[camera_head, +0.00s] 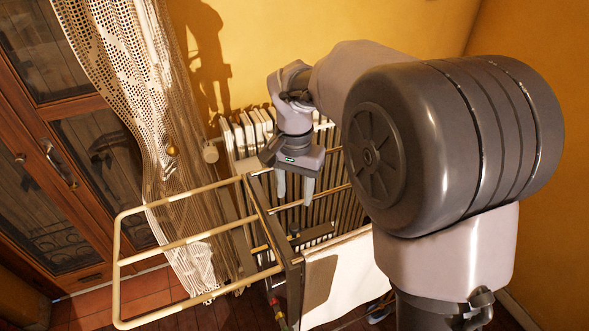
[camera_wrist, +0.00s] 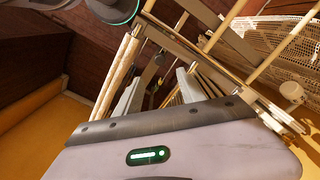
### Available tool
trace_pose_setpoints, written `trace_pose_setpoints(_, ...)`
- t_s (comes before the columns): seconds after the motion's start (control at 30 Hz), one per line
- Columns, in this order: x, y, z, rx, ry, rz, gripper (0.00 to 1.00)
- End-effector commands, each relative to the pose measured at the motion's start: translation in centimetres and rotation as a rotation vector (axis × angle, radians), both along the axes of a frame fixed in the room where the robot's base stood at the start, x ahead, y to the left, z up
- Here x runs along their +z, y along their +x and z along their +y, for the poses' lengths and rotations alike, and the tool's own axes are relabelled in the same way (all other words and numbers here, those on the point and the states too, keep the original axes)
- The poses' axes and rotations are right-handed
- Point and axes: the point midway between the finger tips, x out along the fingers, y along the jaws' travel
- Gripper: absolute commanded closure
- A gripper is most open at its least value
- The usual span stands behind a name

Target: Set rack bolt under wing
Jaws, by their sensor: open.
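The drying rack stands in front of the radiator. Its wing (camera_head: 180,243), a frame of cream tubes, reaches out to the left in the head view, roughly level. A dark flat side bar (camera_head: 262,215) runs along the wing's inner end. A small dark knob on a short bar (camera_head: 294,230), possibly the bolt, sits just right of that side bar. My gripper (camera_head: 295,192) is open and empty, pointing down above the rack and this knob.
The radiator (camera_head: 243,135) is against the yellow wall behind. A lace curtain (camera_head: 135,95) and a glazed wooden door (camera_head: 60,165) are at left, close to the wing.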

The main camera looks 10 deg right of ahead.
Motion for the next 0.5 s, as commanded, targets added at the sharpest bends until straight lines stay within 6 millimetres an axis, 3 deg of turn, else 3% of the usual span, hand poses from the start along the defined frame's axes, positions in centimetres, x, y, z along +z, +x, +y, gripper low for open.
trace_pose_setpoints(0.03, 1.8, 0.1, 0.0, 0.001, 0.000, -0.004, 0.53)
trace_pose_setpoints(0.2, 4.6, 0.0, 0.0, 0.001, 0.001, 0.000, 0.53)
trace_pose_setpoints(0.5, 5.2, 0.0, 0.0, 0.001, 0.000, 0.000, 0.53)
